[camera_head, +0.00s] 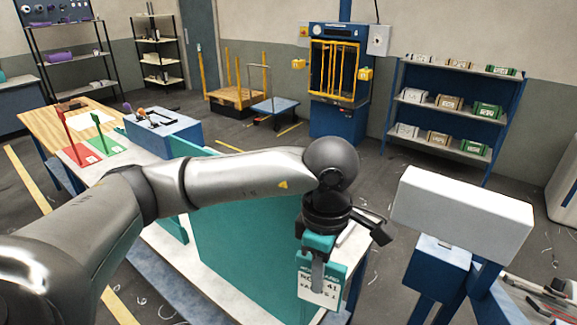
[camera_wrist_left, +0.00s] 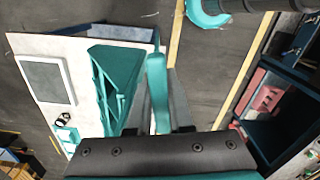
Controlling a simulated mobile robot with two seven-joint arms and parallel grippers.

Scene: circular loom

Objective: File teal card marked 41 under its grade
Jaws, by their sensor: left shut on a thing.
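My left gripper (camera_head: 318,262) is shut on the teal card (camera_head: 320,287), which has a white face with "41" printed on it. The card hangs upright below the fingers, near the right end of the white table. In the left wrist view the card (camera_wrist_left: 158,90) shows nearly edge-on between the fingers. A teal rack (camera_wrist_left: 110,85) stands on the white tabletop to its left in that view. In the head view a large teal panel (camera_head: 240,240) stands behind my arm. The grade markings cannot be read. My right gripper is not in view.
Red (camera_head: 80,155) and green (camera_head: 107,147) stands sit on the table at left, near a blue tool box (camera_head: 160,132). A white box-shaped head on a blue stand (camera_head: 462,214) is close at right. A blue shelf (camera_head: 445,115) holds several boxes at the back right.

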